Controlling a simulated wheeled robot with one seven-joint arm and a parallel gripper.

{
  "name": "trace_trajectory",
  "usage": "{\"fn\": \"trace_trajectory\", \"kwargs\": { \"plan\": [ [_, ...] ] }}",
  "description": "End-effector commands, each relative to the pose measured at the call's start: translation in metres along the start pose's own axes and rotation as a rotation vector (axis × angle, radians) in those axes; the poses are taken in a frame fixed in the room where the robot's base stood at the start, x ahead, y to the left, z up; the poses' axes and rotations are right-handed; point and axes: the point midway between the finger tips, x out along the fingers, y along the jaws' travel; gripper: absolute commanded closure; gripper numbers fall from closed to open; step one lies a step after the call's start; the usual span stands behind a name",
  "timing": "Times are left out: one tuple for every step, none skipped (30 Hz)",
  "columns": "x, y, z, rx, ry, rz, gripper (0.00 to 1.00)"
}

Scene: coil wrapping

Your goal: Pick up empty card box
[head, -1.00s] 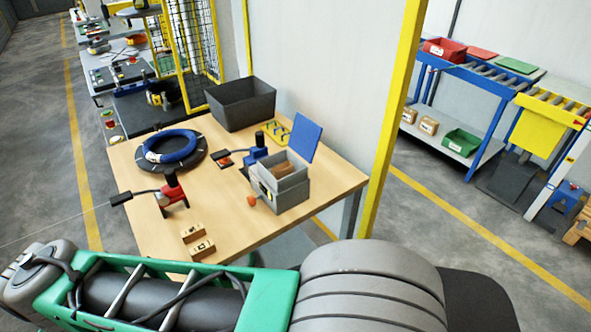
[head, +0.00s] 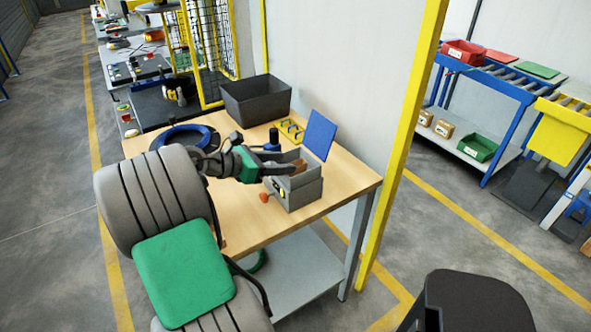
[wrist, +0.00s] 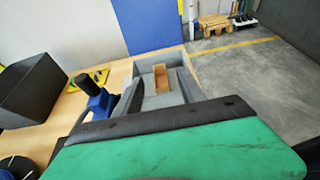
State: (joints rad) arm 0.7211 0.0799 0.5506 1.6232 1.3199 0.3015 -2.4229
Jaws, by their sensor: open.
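A small brown card box (wrist: 161,78) stands inside the grey machine-like bin (wrist: 178,58) in the wrist view. In the head view, the brown box (head: 299,167) shows at the top of the grey bin (head: 297,196), partly hidden by its walls and my gripper. Whether it is empty cannot be told. My gripper (head: 270,171) is open, at the left side of the bin and close to the brown box. I see no grip on the box. My green wrist housing covers the lower part of the wrist view.
A blue panel (head: 319,135) stands up behind the bin. A blue tool (wrist: 97,97) stands left of it. A black crate (head: 256,100), a yellow rack (head: 290,130) and a blue coil (head: 185,135) are farther back on the table. The table's right front corner (head: 350,183) is clear.

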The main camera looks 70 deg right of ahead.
Motion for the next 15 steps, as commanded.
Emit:
{"fn": "trace_trajectory", "kwargs": {
  "plan": [
    [0.01,-0.001,-0.001,0.001,0.001,-0.004,0.53],
    [0.014,-0.001,-0.001,0.001,0.001,-0.002,0.53],
    [0.018,0.0,-0.001,0.001,0.001,0.0,0.53],
    [0.02,0.0,-0.001,0.001,0.002,0.0,0.53],
    [0.023,0.0,-0.001,0.001,0.002,0.0,0.53],
    [0.028,0.0,-0.001,0.001,0.002,-0.001,0.53],
    [0.033,0.0,-0.001,0.001,0.002,-0.001,0.53],
    [0.039,0.0,-0.001,0.001,0.002,0.0,0.53],
    [0.047,-0.001,-0.001,0.002,0.003,-0.002,0.53],
    [0.052,-0.001,-0.001,0.001,0.003,-0.002,0.53],
    [0.057,-0.001,-0.001,0.002,0.003,-0.001,0.53],
    [0.063,0.0,-0.001,0.002,0.002,-0.001,0.53],
    [0.066,0.0,-0.001,0.002,0.003,0.0,0.53],
    [0.069,0.0,-0.001,0.001,0.004,0.001,0.53],
    [0.07,0.0,-0.001,0.001,0.003,0.002,0.53]
  ]
}}
